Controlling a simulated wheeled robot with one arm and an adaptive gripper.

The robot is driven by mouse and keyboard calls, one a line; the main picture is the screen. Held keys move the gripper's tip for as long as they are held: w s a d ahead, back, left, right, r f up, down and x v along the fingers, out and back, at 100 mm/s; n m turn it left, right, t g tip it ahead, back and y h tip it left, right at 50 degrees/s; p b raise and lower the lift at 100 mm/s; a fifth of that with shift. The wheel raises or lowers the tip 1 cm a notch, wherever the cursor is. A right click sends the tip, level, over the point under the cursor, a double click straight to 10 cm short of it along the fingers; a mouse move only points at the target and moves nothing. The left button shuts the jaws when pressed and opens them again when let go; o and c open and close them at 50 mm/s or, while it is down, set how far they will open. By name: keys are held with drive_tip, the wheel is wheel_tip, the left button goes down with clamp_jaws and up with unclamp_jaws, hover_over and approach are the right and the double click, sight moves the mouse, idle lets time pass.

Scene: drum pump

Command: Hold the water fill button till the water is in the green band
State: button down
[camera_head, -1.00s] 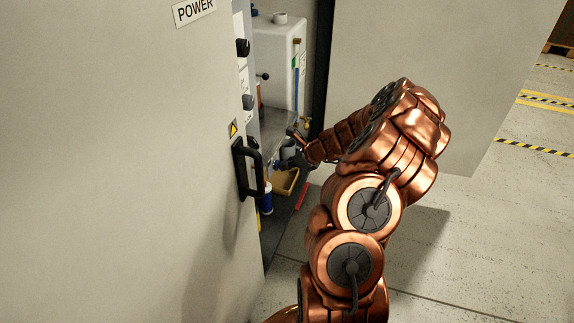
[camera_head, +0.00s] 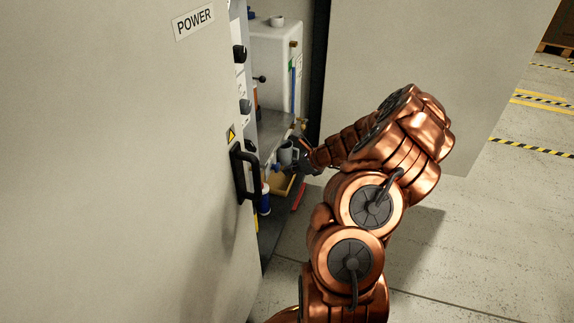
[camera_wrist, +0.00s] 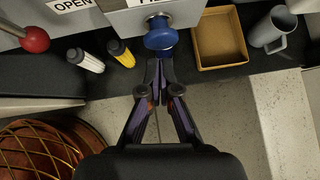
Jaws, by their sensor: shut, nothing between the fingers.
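A round blue button (camera_wrist: 161,36) sticks out of a grey panel in the wrist view; the label above it is cut off. My gripper (camera_wrist: 159,66) is shut and empty, its fingertips just below the button in the picture. I cannot tell whether they touch it. In the head view my gripper (camera_head: 303,164) is inside the cabinet, partly hidden by my wrist. A white tank (camera_head: 276,60) stands at the back with a narrow gauge (camera_head: 293,88) showing blue, and a green mark (camera_head: 291,65) near its upper part. The exact water level is too small to read.
A yellow tray (camera_wrist: 219,38) and a grey mug (camera_wrist: 270,30) lie right of the button.

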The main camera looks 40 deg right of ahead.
drive_tip(key=p+v, duration=0.2)
drive_tip(key=v, duration=0.8)
drive_tip(key=shift+s+d, duration=0.35)
drive_tip(key=shift+s, duration=0.15)
drive_tip(key=shift+s+f, duration=0.1)
